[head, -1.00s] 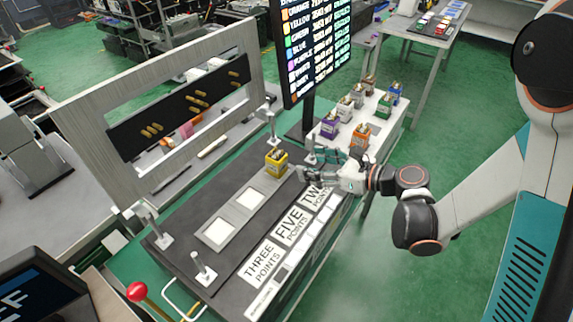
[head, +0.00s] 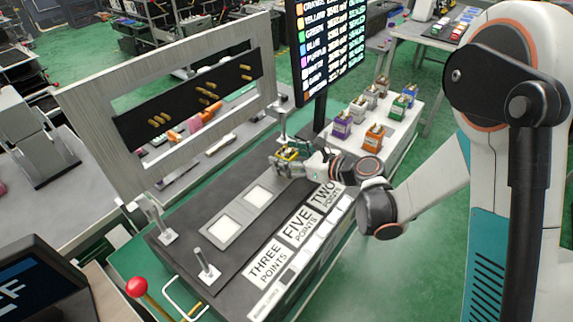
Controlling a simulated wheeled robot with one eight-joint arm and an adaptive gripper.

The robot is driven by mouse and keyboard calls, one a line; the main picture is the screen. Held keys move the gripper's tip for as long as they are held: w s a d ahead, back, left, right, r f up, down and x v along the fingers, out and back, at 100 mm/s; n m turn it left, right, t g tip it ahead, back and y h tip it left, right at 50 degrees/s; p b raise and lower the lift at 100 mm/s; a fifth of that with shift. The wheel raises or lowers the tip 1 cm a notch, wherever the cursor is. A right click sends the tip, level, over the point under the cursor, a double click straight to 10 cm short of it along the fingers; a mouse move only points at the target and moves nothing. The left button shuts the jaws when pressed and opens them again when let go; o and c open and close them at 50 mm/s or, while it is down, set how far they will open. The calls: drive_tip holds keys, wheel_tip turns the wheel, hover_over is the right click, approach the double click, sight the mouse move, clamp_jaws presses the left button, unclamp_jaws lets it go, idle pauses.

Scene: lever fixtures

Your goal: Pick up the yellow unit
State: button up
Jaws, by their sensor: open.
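The yellow unit (head: 287,154) sits at the far end of the dark fixture top, in line with two pale square plates. My gripper (head: 286,160) is at the unit, with its fingers reaching in from the right, and partly covers it. The gripper is open. I cannot tell whether the fingers touch the unit. The unit's lower part is hidden by the gripper.
A grey upright frame (head: 90,117) with a dark slotted panel stands behind the fixture. A screen (head: 330,45) stands just beyond the gripper. Several coloured units, including a purple one (head: 341,125) and an orange one (head: 374,136), stand on a white table. A red-knobbed lever (head: 137,287) is at front left.

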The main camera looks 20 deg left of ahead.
drive_tip(key=shift+w+a+f, duration=0.15)
drive_tip(key=shift+a, duration=0.15)
drive_tip(key=c, duration=1.2)
drive_tip(key=shift+c, duration=0.2)
